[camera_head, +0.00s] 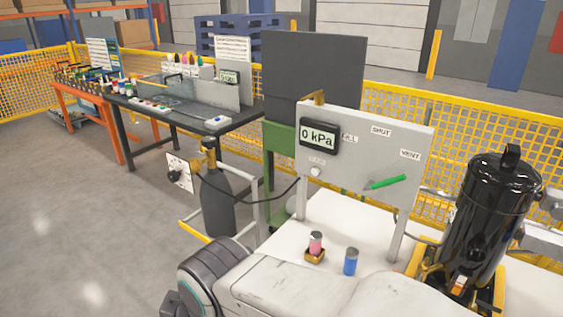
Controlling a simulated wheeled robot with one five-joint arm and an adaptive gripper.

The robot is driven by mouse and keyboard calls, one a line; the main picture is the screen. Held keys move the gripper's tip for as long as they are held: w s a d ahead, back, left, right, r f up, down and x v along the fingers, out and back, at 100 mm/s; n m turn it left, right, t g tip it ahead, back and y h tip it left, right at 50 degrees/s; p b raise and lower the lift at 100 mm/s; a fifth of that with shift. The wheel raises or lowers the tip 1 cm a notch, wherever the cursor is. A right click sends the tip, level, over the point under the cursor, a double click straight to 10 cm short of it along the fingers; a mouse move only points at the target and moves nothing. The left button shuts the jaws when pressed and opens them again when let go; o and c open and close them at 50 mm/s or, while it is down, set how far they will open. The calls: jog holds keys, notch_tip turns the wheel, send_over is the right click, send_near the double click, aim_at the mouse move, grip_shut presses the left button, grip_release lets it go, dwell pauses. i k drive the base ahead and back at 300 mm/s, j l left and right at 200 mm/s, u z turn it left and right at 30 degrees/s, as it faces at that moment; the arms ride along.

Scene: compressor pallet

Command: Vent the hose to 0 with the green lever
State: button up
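A light grey panel (340,165) stands upright on posts right of centre. Its black-framed gauge (319,136) reads 0 kPa. The green lever (387,182) is on the lower right of the panel, lying nearly level with its right end slightly raised, below the VENT label (410,155). The SHUT label (381,131) is higher up, and another label left of it is partly hidden by the gauge. A dark hose (270,200) runs from near the panel's lower left to the dark gas bottle (217,200). My gripper is not in view.
A pink-topped vial (316,243) in a yellow holder and a blue vial (350,262) stand on the white surface below the panel. A black cylinder (490,215) on a yellow frame stands at right. A dark workbench (175,112) and yellow fence (470,120) lie behind. Open floor is at left.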

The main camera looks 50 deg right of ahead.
aim_at(385, 181)
jog(key=z, duration=2.4)
